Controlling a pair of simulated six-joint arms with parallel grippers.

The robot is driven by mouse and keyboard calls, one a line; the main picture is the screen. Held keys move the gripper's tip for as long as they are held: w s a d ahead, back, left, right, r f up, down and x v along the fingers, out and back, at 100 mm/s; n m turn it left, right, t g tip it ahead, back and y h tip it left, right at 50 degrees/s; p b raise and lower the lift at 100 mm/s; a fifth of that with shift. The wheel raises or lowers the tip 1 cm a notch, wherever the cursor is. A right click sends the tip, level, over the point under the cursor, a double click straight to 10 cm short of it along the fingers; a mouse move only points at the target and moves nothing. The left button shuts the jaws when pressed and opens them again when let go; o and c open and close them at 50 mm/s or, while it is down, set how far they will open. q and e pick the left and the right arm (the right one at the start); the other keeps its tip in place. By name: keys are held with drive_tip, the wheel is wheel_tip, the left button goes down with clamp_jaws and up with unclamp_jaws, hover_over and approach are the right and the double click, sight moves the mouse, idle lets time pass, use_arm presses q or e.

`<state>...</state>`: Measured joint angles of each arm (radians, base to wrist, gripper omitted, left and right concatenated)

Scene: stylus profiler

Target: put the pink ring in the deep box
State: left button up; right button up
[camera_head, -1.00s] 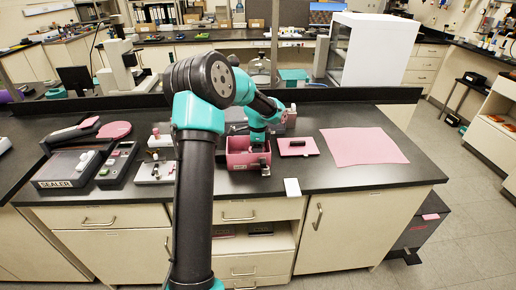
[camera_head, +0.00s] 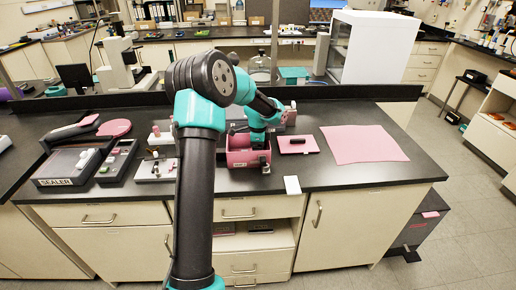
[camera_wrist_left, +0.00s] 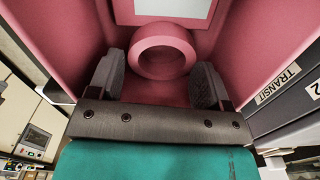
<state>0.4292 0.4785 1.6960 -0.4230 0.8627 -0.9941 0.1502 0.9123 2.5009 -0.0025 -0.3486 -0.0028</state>
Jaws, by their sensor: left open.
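The pink ring (camera_wrist_left: 150,31) shows in the left wrist view, inside a pink-walled box (camera_wrist_left: 258,40). In the head view the pink box (camera_head: 236,159) stands on the black bench, and the ring cannot be made out there. My left gripper (camera_wrist_left: 161,66) reaches down into the box. Its two dark fingers are open, one on each side of the ring, with a gap visible at each side. In the head view the left gripper (camera_head: 264,158) is at the box, partly hidden by its own arm. The right gripper is not in view.
A flat pink mat (camera_head: 362,145) lies to the right, and a small pink plate with a black piece (camera_head: 297,145) sits between. A sealer (camera_head: 68,166) and small trays stand at left. A dark box wall labelled TRANSIT (camera_wrist_left: 285,95) is close beside the gripper.

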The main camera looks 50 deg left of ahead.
use_arm(q)
wheel_tip(320, 180, up, 13)
idle(0.6)
drive_tip(key=shift+r, duration=0.1)
